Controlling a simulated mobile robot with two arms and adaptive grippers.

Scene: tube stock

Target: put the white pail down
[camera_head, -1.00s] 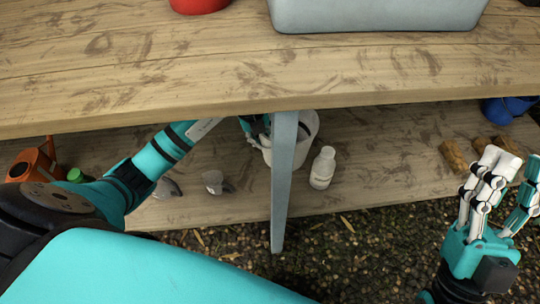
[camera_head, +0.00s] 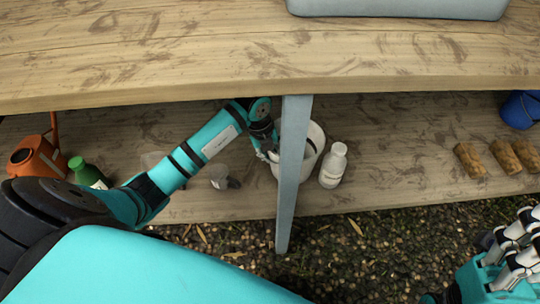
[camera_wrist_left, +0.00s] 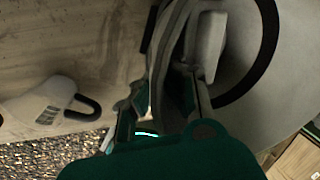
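The white pail (camera_head: 316,138) is at the lower shelf (camera_head: 385,185), partly hidden behind the grey table leg (camera_head: 292,170). My left gripper (camera_head: 268,152) reaches under the tabletop to the pail's left side. In the left wrist view the pail (camera_wrist_left: 285,95) fills the right side, with a dark curved band on it. The left gripper's fingers (camera_wrist_left: 185,90) look shut on the pail's edge. Whether the pail's base touches the shelf is hard to tell. My right gripper (camera_head: 515,245) is at the lower right edge, partly cut off, away from the pail.
A white bottle (camera_head: 333,166) stands close right of the pail. A small grey vessel (camera_head: 222,178) lies left. Farther left are a green bottle (camera_head: 88,172) and orange watering can (camera_head: 35,157). Brown blocks (camera_head: 469,160) and a blue pot (camera_head: 520,110) are right.

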